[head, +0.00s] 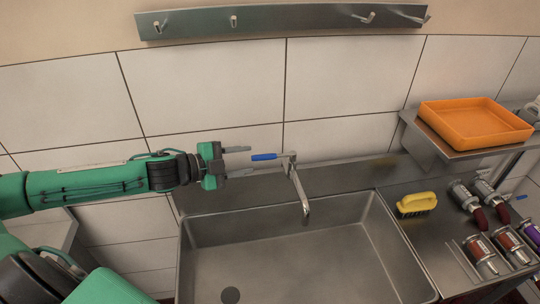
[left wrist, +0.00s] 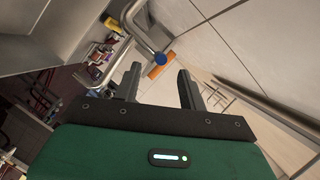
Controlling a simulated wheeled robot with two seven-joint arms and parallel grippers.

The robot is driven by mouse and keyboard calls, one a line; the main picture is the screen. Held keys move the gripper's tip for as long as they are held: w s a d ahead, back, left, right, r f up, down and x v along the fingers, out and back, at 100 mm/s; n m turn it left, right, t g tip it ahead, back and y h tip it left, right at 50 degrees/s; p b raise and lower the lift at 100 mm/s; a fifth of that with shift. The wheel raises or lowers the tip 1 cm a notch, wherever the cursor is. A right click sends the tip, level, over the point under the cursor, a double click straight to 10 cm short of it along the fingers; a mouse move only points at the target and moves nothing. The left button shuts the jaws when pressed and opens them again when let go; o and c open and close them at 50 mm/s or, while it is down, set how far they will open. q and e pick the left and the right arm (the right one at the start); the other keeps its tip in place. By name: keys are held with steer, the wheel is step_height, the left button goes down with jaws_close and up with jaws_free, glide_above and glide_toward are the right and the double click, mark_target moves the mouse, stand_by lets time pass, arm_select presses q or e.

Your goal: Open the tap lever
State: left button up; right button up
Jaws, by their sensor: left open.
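The tap (head: 299,185) stands at the back edge of the sink, its spout hanging over the basin. Its lever (head: 264,157) has a blue grip and points left, toward my left gripper. My left gripper (head: 237,161) is open and empty, just left of the lever's blue end and apart from it. In the left wrist view, the lever's round blue end (left wrist: 159,58) shows beyond the two fingers (left wrist: 159,85), roughly between them. The right gripper is in neither view.
The steel sink basin (head: 300,262) is empty below the tap. A yellow brush (head: 416,204) and several red-and-silver pumps (head: 481,256) are on the right counter. An orange tray (head: 474,122) sits on a shelf. A hook rail (head: 290,22) is on the tiled wall.

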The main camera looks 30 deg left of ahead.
mark_target(270, 156)
arm_select(q)
steer(key=shift+w+d+p, duration=0.2)
steer(key=shift+w+p, duration=0.2)
steer(key=shift+p+x, duration=0.75)
steer(key=shift+x, duration=0.3)
steer(key=p+x, duration=0.2)
steer(key=x, duration=0.1)
steer(key=shift+w+d, duration=0.2)
steer(key=shift+p+x, duration=0.3)
steer(key=shift+x, duration=0.65)
steer(key=shift+f, duration=0.15)
steer(key=shift+c, duration=0.2)
jaws_close()
